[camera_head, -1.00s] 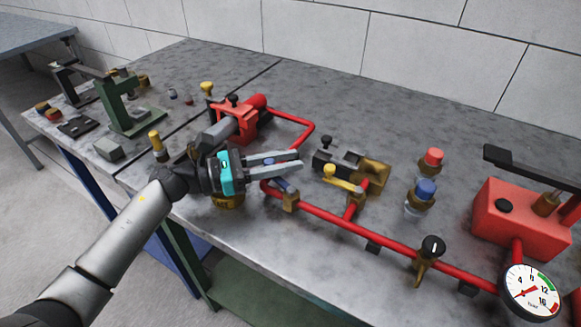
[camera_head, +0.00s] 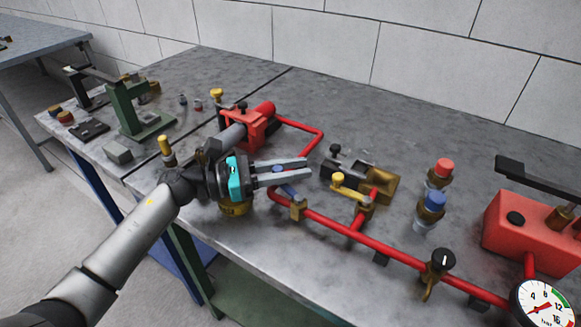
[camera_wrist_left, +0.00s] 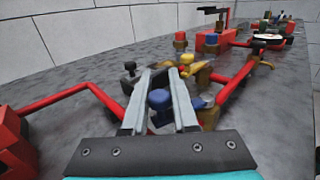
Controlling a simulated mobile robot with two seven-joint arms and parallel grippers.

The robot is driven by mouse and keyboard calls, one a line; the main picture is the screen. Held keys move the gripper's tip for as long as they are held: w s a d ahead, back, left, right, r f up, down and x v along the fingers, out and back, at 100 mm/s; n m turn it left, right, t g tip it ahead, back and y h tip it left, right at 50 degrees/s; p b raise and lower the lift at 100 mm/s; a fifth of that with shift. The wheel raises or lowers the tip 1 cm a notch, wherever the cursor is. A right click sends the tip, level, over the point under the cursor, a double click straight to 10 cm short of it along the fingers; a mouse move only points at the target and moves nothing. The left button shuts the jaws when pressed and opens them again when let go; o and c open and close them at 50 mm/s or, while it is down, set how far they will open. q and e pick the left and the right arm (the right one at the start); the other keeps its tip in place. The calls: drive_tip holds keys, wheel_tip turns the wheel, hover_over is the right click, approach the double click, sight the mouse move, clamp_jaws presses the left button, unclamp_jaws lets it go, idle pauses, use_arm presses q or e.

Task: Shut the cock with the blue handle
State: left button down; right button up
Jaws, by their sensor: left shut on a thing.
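The cock with the blue handle (camera_head: 286,190) sits on the red pipe near its left corner, over a brass body (camera_head: 298,209). The handle's blue knob (camera_wrist_left: 160,99) stands up between my left fingers in the left wrist view. Its blue lever (camera_wrist_left: 198,104) shows just right of the fingers there. My left gripper (camera_head: 308,170) reaches in from the left, low over the pipe, and is shut on the blue handle's knob. The fingers partly hide the knob in the head view. My right gripper is not in view.
A yellow-handled cock (camera_head: 350,187) stands close to the right of my fingertips. A black-handled cock (camera_head: 439,265) is farther along the pipe. Red and blue caps (camera_head: 433,201) and a red tank (camera_head: 527,233) stand at right.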

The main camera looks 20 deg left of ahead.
use_arm(q)
drive_tip(key=shift+w+a, duration=0.25)
drive_tip(key=c, duration=1.1)
unclamp_jaws()
drive_tip(key=o, duration=0.3)
drive_tip(key=shift+f, duration=0.15)
drive_tip(key=shift+o, duration=0.6)
drive_tip(key=shift+s+f, duration=0.1)
drive_tip(key=shift+s, duration=0.05)
drive_tip(key=v, duration=1.6)
drive_tip(key=shift+b, duration=0.3)
drive_tip(key=shift+d, duration=0.1)
